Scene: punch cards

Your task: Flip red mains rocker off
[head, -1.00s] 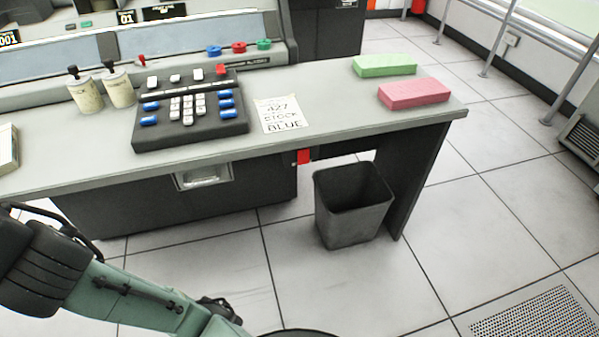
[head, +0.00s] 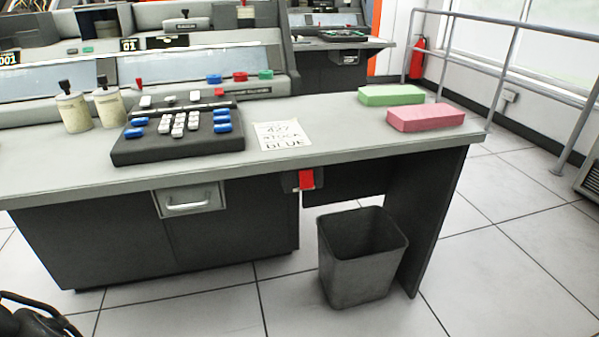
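The red rocker (head: 306,179) shows in the head view on a small dark box under the desk's front edge, right of the drawer handle and above the waste bin. It looks like a small red upright rectangle; which way it is tipped is too small to tell. A dark part of my arm (head: 30,322) shows at the lower left corner, well away from the rocker.
The grey desk (head: 345,140) carries a black keypad, a paper note (head: 283,135), and green and pink card stacks (head: 425,117). A dark bin (head: 362,262) stands on the floor below and right of the rocker. The tiled floor in front is clear.

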